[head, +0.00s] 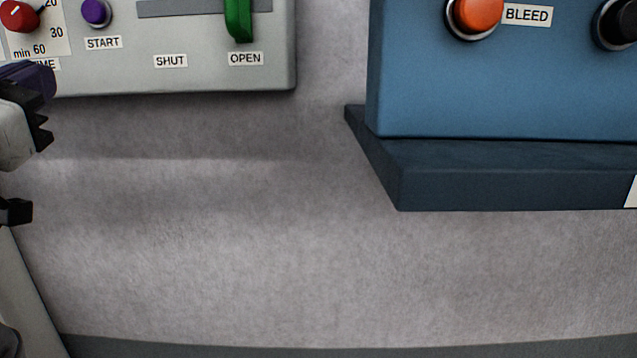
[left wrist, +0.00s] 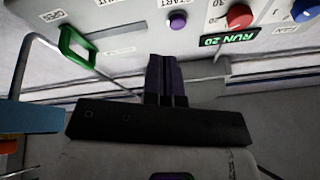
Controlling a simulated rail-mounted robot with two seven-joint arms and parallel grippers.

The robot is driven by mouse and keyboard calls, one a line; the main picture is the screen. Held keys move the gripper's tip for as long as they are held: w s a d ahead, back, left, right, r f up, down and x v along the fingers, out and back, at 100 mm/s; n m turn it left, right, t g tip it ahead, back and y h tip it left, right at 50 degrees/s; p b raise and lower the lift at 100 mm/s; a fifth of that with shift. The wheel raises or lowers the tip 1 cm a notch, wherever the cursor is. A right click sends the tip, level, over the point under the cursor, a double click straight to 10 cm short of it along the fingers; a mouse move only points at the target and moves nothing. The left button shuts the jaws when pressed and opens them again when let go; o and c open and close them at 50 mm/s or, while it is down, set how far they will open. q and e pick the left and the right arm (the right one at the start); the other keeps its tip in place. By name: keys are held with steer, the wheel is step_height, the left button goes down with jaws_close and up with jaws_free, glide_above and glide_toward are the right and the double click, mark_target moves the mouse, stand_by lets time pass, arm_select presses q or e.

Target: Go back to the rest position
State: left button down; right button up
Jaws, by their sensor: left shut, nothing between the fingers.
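My left gripper (head: 38,80) is at the left edge of the head view, in front of the grey control panel's lower left corner and partly cut off. In the left wrist view its two dark purple fingers (left wrist: 166,66) lie together with nothing between them. They point toward the panel and appear apart from it. My right gripper is in neither view.
The grey panel (head: 200,75) has a purple START button (head: 96,12), a red dial (head: 18,14) and a green lever (head: 238,20) above OPEN. A lit display (left wrist: 229,41) reads RUN 20. A blue box (head: 500,95) stands right. The grey surface between is clear.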

arm_select(q)
steer(key=s+d+f+n+g+p, duration=0.15)
steer(key=d+f+g, duration=0.25)
steer(key=f, duration=1.7)
steer(key=d+f+g+p, duration=0.3)
steer(key=f+g, duration=0.2)
steer(key=f, duration=1.5)
steer(key=s+d+f+g+h+p, duration=0.1)
steer(key=s+f+g, duration=0.8)
steer(key=s+f, duration=1.6)
steer(key=d+p, duration=0.1)
steer(key=p, duration=0.1)
steer(key=shift+d+g+h+p, duration=0.3)
steer(key=shift+h+p, duration=0.05)
steer(key=shift+h, duration=0.05)
steer(key=shift+s+f, duration=0.1)
